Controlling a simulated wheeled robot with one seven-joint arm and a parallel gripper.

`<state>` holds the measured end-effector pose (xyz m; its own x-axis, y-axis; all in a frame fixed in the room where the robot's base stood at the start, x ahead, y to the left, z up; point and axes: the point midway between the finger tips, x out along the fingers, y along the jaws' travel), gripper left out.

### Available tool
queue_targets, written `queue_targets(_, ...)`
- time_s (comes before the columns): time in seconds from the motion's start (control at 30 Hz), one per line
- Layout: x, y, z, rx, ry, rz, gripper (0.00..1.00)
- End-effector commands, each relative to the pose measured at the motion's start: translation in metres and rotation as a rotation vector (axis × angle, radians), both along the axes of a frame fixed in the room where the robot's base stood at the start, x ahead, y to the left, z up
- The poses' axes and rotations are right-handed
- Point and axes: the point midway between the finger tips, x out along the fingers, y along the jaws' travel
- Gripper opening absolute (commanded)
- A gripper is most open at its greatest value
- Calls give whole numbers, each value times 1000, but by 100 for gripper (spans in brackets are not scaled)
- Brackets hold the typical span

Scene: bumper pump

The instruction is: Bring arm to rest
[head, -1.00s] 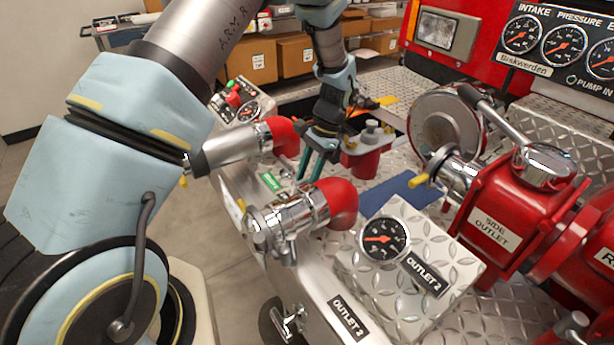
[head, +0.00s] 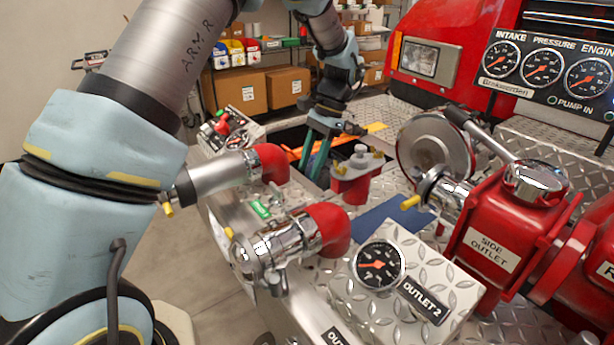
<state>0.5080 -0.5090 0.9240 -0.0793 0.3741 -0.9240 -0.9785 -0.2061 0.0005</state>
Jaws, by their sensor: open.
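My gripper (head: 314,167) points down in the head view, above the back part of the metal deck, just behind and left of a red flanged fitting (head: 353,180). Its two teal fingers are apart, and I see nothing between them. My arm arches from the left side of the picture over to the gripper. The fingertips are partly hard to make out against the dark opening and orange item behind them.
Two red-elbowed chrome outlets (head: 326,228) (head: 271,163) stand left and in front of the gripper. The side outlet valve (head: 501,240) and the gauge panel (head: 558,72) are at the right. A blue mat (head: 392,217) lies on the deck. Brown boxes (head: 289,87) are behind.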

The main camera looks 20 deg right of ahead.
Motion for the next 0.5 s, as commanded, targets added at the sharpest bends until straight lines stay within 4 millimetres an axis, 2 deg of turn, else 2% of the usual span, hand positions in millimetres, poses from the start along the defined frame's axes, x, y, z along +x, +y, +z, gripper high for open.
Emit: queue_targets(0.5,2,4,2,-4,-3,13,45)
